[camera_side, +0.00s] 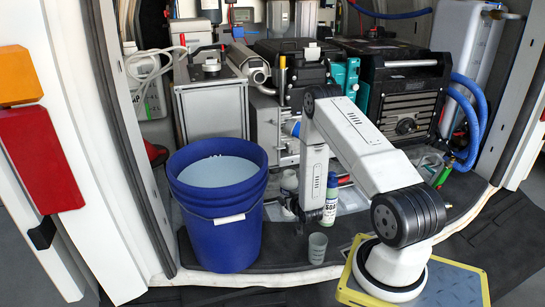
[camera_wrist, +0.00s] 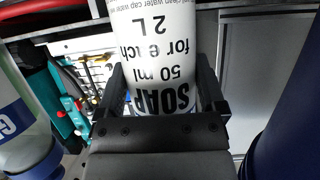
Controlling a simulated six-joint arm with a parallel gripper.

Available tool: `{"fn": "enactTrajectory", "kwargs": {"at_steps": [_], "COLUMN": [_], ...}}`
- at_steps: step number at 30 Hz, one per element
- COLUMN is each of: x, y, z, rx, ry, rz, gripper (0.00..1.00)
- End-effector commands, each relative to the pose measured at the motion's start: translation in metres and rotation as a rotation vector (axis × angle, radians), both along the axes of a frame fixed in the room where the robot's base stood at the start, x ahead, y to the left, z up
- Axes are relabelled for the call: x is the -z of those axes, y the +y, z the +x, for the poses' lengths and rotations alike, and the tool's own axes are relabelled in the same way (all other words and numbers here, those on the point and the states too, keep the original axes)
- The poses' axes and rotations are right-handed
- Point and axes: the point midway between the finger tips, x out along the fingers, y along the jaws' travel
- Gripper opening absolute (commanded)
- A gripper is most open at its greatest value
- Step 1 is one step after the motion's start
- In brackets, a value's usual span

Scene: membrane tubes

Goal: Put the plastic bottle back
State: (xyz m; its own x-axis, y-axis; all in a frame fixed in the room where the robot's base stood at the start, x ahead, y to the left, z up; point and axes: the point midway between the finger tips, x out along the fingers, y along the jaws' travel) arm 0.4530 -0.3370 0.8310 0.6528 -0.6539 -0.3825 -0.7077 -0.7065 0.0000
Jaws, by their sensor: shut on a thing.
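My gripper (camera_wrist: 168,95) is shut on a white plastic bottle (camera_wrist: 165,45). In the wrist view the bottle lies between the two dark fingers, and its black soap label reads upside down. Its cap end is hidden behind the gripper body. In the side view my gripper (camera_side: 310,213) hangs low, right of the blue bucket.
A blue bucket (camera_side: 222,235) of pale liquid stands left of my gripper. A small translucent cup (camera_side: 317,248) stands in front. A clear bottle with a blue cap (camera_wrist: 30,160) is close at the wrist view's left. Cases and equipment (camera_side: 403,95) fill the back.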

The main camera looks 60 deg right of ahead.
Motion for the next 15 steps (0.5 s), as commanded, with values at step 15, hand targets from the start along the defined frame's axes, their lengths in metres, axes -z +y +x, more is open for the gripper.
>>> {"fn": "enactTrajectory", "kwargs": {"at_steps": [15], "x": [0.034], "y": [-0.001], "z": [0.002], "rx": [0.000], "ry": [0.001], "rz": [0.001], "gripper": [0.15]}}
